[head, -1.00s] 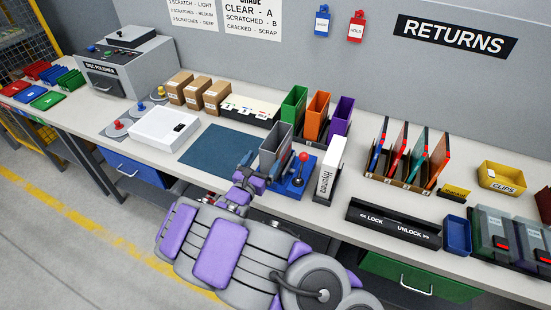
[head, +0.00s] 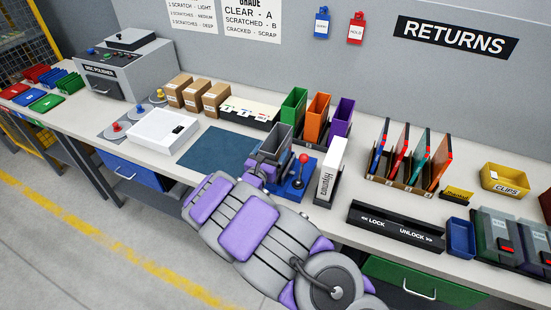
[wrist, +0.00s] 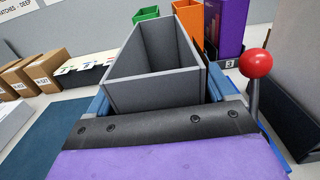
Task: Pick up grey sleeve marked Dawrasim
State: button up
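A grey, open-topped, box-like sleeve (head: 277,140) stands upright on the bench at the front of the blue lever fixture. It fills the middle of the wrist view (wrist: 155,75), empty inside as far as I see. No marking shows on its visible faces. My gripper (head: 262,171) is right at its near side. In the wrist view, blue parts flank the sleeve closely on the left and right, and my gripper's black and purple body lies below. I cannot tell whether my fingers touch the sleeve, and their tips are partly hidden.
A red-knobbed lever (head: 304,160) on a blue base stands just right of the sleeve. A white labelled sleeve (head: 328,172) is beside it. Green (head: 293,107), orange (head: 317,115) and purple (head: 340,120) bins stand behind. A dark blue mat (head: 215,150) gives free room left.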

jog(key=c, duration=1.1)
